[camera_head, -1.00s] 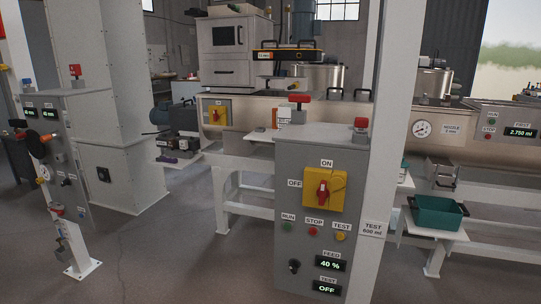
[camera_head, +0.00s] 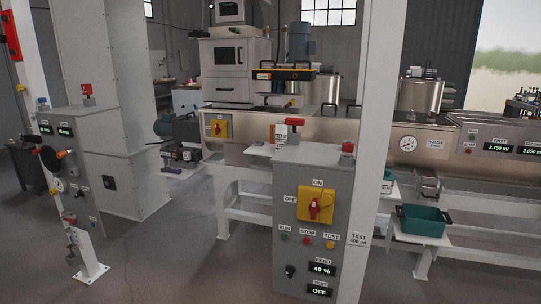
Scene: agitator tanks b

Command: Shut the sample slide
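No part in view is labelled as the sample slide, so I cannot tell for sure which part it is. A small metal chute-like fitting (camera_head: 428,185) sits under the long trough (camera_head: 452,146) at the right, above a teal bin (camera_head: 422,221). It is too small to tell whether anything on it is open or shut. A grey control cabinet (camera_head: 286,225) stands in front at centre, with a yellow and red rotary switch (camera_head: 316,205) and displays reading 40 % and OFF. Neither of my grippers is in view.
A white post (camera_head: 375,110) rises beside the cabinet and hides part of the trough. A grey panel with valves and displays (camera_head: 75,165) stands at the left on a white post. A tall grey column (camera_head: 130,110) is behind it. Open floor (camera_head: 180,250) lies between panel and cabinet.

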